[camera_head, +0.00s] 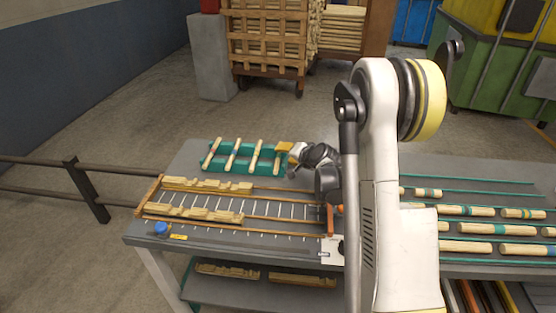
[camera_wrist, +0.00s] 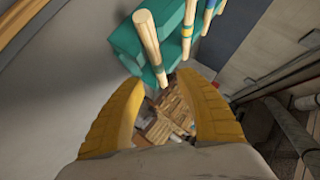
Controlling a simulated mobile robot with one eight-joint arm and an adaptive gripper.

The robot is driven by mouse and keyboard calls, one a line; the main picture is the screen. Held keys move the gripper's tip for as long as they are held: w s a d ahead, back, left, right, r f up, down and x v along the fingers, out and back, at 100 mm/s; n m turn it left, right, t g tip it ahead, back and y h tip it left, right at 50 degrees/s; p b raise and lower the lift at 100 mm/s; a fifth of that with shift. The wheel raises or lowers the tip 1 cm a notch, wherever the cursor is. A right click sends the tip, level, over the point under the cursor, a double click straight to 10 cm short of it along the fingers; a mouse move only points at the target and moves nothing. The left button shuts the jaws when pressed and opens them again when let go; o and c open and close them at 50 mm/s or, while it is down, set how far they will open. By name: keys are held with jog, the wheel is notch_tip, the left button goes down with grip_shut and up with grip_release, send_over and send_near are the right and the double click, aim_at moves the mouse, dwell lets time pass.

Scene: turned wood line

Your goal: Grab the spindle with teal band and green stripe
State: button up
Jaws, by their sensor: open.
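Several pale wooden spindles stand leaning in a teal rack (camera_head: 264,169), which also shows in the wrist view (camera_wrist: 125,42). A third spindle (camera_wrist: 208,14) shows blue and yellow marks. My gripper (camera_wrist: 163,80) is open and empty, with yellow fingers. In the head view my gripper (camera_head: 284,147) is at the rack's right end.
More banded spindles (camera_head: 465,211) lie in lanes on the right of the bench. A slotted frame (camera_head: 260,218) with carved wooden pieces (camera_head: 207,185) lies in front of the rack. A blue knob (camera_head: 161,228) is at the front left. A wooden crate (camera_head: 268,40) stands behind.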

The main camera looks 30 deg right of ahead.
jog(key=b+x, duration=0.2)
jog(key=x, duration=0.2)
jog(key=shift+d+f, duration=0.1)
jog(key=shift+d, duration=0.1)
jog(key=shift+w, duration=0.35)
jog(key=shift+s, duration=0.1)
grip_shut()
